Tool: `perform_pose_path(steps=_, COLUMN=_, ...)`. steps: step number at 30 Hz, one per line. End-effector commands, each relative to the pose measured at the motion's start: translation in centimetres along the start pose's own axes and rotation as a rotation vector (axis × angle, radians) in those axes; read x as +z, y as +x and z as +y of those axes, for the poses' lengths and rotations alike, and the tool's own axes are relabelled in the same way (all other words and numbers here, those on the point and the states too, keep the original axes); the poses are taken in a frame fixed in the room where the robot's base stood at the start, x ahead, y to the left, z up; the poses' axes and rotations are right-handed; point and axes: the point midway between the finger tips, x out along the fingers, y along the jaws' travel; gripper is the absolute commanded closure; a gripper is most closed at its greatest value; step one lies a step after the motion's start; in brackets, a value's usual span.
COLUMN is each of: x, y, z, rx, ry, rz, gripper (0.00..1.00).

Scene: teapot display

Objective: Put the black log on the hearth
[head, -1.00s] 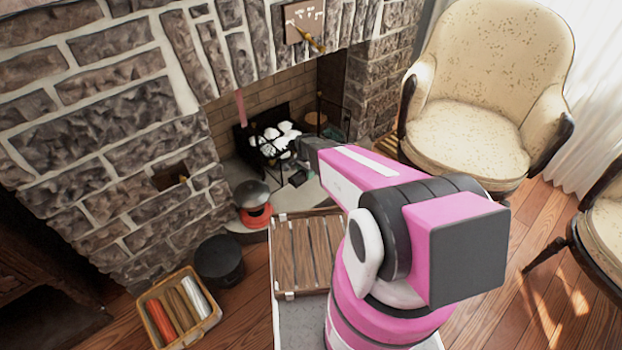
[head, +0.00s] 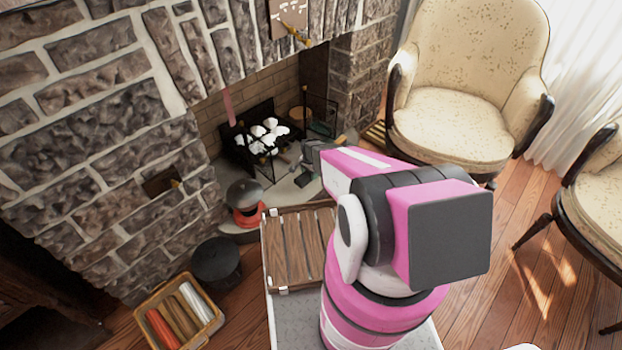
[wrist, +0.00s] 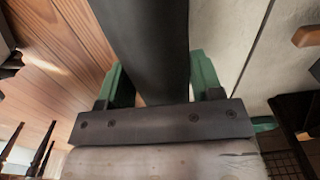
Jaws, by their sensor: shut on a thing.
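The black log (wrist: 150,40) fills the upper middle of the wrist view, a long dark bar running away from my gripper. My gripper (wrist: 158,85) is shut on it, with a green finger on each side. In the head view my gripper (head: 312,160) is at the end of the pink arm, over or near the front of the fireplace. The log is not clearly distinct there. The hearth (head: 282,193) is the pale slab before the fireplace opening. I cannot tell whether the log touches it.
A black grate (head: 238,155) with white lumps stands in the fireplace. A red-based pot with a grey lid (head: 246,200) is on the hearth's left. A wooden slatted panel (head: 300,250), black bucket (head: 217,262) and basket of coloured rolls (head: 178,312) are nearer. A cream armchair (head: 455,120) stands right.

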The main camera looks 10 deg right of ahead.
Motion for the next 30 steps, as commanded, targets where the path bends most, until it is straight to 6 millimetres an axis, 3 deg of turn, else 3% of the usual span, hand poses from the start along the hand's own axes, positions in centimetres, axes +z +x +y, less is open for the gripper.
perform_pose_path(steps=8, x=-1.3, y=1.3, z=-0.1, rx=0.001, ry=0.000, rz=-0.001, gripper=0.68)
perform_pose_path(steps=16, x=-1.2, y=4.7, z=-0.1, rx=0.000, ry=0.000, rz=0.000, gripper=0.68)
perform_pose_path(steps=27, x=-1.2, y=5.0, z=-0.1, rx=0.000, ry=0.000, rz=0.000, gripper=0.68)
perform_pose_path(steps=28, x=-1.2, y=5.0, z=-0.1, rx=0.000, ry=0.000, rz=0.000, gripper=0.34)
perform_pose_path(steps=30, x=-1.2, y=4.9, z=-0.1, rx=0.000, ry=0.000, rz=0.000, gripper=0.15)
